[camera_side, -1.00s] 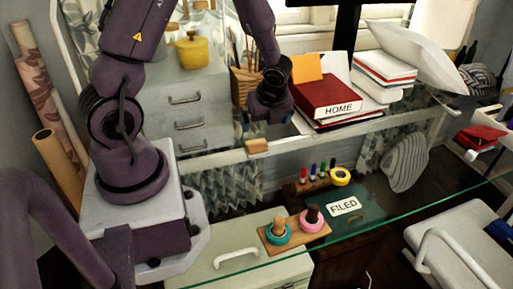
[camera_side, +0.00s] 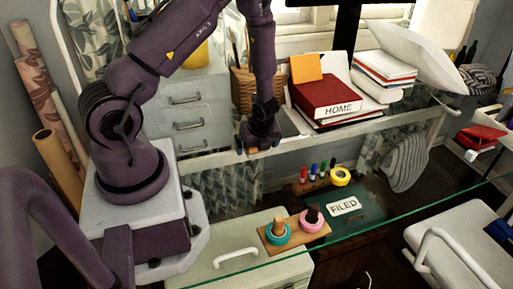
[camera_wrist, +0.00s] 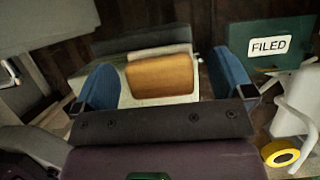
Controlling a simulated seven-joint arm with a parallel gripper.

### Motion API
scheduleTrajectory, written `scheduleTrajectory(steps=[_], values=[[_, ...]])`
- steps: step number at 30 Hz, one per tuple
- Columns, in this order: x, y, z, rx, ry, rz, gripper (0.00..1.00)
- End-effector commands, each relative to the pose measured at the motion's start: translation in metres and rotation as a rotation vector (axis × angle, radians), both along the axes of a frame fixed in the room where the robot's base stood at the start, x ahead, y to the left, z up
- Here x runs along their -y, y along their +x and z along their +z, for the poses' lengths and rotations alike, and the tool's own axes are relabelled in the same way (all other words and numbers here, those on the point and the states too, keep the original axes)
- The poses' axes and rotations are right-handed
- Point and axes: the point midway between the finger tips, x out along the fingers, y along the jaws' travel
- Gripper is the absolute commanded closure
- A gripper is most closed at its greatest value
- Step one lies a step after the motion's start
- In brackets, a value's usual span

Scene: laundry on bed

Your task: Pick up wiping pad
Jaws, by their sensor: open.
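The wiping pad (camera_wrist: 160,75) is a tan-orange block with rounded corners. In the wrist view it lies between my two blue fingers, with a gap on each side. My gripper (camera_wrist: 166,84) is open and points down over it.
Right of my gripper stand a red HOME binder (camera_side: 327,95) and a stack of books (camera_side: 383,69). A wicker basket (camera_side: 243,88) is close behind the arm. Below are a FILED folder (camera_side: 345,207), a yellow tape roll (camera_side: 340,177) and a wooden ring holder (camera_side: 294,233).

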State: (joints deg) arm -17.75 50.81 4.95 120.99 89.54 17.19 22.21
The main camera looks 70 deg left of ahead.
Motion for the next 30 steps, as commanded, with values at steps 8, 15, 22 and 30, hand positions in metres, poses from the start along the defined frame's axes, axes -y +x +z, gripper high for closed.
scheduleTrajectory(steps=[8, 15, 22, 30], values=[[0.000, 0.000, 0.000, 0.000, 0.000, 0.001, 0.22], [0.000, 0.000, 0.000, 0.000, 0.000, 0.001, 0.59], [0.000, 0.000, 0.002, 0.002, 0.000, 0.001, 0.59], [0.000, 0.001, 0.028, 0.006, 0.001, 0.003, 0.59]])
